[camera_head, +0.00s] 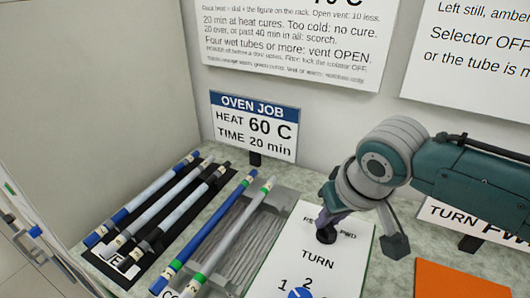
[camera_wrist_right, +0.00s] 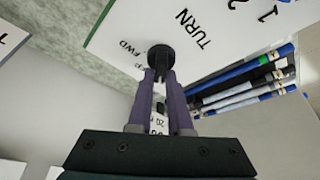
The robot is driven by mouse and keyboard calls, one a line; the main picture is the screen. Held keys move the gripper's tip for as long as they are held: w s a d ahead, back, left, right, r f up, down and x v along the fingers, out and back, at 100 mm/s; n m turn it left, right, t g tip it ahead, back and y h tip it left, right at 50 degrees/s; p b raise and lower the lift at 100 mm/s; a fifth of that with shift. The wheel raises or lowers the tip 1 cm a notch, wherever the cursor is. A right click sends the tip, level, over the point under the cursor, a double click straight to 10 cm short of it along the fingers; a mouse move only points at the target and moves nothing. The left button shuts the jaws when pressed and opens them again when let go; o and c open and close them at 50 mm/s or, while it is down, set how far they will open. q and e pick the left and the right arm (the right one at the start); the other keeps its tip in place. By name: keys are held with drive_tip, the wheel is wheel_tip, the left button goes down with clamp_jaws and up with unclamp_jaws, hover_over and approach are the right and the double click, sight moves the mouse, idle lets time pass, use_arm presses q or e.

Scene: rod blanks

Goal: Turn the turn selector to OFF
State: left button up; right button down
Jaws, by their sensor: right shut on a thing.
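The turn selector (camera_head: 326,236) is a small black knob on a white panel (camera_head: 335,262). Lettering beside it reads FWD on its right and a partly covered word starting RE on its left. My right gripper (camera_head: 328,217) comes down from above and is shut on the knob. In the right wrist view the knob's round black end (camera_wrist_right: 160,55) sits at the tips of my two purple fingers (camera_wrist_right: 159,78). The gripper covers part of the lettering, and I cannot tell which position the selector points to. My left gripper is not in view.
A blue dial (camera_head: 300,294) marked 1 and 2 lies nearer on the panel. An OVEN JOB sign (camera_head: 254,128) stands behind. An orange sheet (camera_head: 460,282) lies at right.

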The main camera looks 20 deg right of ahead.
drive_tip(key=shift+a+r+m+h+p, duration=0.15)
drive_tip(key=shift+m+h+p, duration=0.3)
drive_tip(key=shift+m, duration=0.55)
drive_tip(key=shift+m+h, duration=0.25)
drive_tip(key=shift+m, duration=0.65)
drive_tip(key=shift+f+m+g+h+p, duration=0.25)
drive_tip(key=shift+m+g+h, duration=0.2)
drive_tip(key=shift+m, duration=0.65)
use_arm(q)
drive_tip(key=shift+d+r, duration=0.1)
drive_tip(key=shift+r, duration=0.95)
use_arm(e)
drive_tip(key=shift+m+g, duration=0.25)
drive_tip(key=shift+m, duration=0.65)
drive_tip(key=shift+d+h, duration=0.2)
drive_tip(key=shift+h, duration=0.15)
drive_tip(key=c, duration=0.8)
unclamp_jaws()
drive_tip(key=shift+c, duration=0.2)
drive_tip(key=shift+r, duration=0.1)
